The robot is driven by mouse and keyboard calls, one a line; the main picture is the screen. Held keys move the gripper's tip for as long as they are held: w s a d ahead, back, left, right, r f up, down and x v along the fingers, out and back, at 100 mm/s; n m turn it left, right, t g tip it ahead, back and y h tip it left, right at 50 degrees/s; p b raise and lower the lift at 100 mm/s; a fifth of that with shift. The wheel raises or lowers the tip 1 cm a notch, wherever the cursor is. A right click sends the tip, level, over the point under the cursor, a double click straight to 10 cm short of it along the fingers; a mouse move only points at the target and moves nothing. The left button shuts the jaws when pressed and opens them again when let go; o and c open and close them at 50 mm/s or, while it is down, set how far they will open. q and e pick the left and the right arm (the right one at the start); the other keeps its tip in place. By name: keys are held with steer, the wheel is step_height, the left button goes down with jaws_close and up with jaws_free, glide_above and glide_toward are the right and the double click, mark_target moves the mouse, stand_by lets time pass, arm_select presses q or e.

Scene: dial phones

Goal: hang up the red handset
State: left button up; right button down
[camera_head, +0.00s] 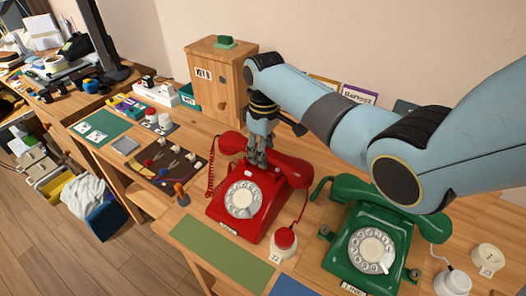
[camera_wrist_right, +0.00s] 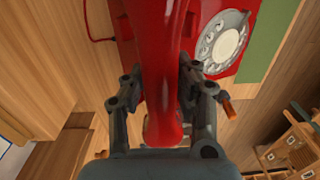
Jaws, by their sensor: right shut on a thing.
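The red phone (camera_head: 268,198) with a white dial stands on the wooden desk, and its dial also shows in the right wrist view (camera_wrist_right: 222,42). My right gripper (camera_head: 257,160) reaches down from above behind the dial. It is shut on the red handset (camera_head: 293,172) at its middle. In the right wrist view the handset (camera_wrist_right: 163,60) runs lengthwise between the two fingers (camera_wrist_right: 160,92). The handset lies across the top of the phone, at or just above the cradle; I cannot tell whether it touches. My left gripper is out of view.
A green phone (camera_head: 398,238) with its green handset (camera_head: 350,187) stands right of the red one. A red round-topped object (camera_head: 284,240) sits in front between them. A wooden box (camera_head: 216,75) stands behind. A green mat (camera_head: 222,252) lies in front, bare.

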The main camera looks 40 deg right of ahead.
steer(key=shift+p, duration=0.65)
stand_by(0.7)
steer(key=shift+f+b, duration=0.75)
steer(key=shift+f, duration=0.35)
steer(key=c, duration=0.9)
jaws_free()
steer(key=shift+c, duration=0.2)
steer(key=r, duration=1.2)
steer(key=shift+d, duration=0.25)
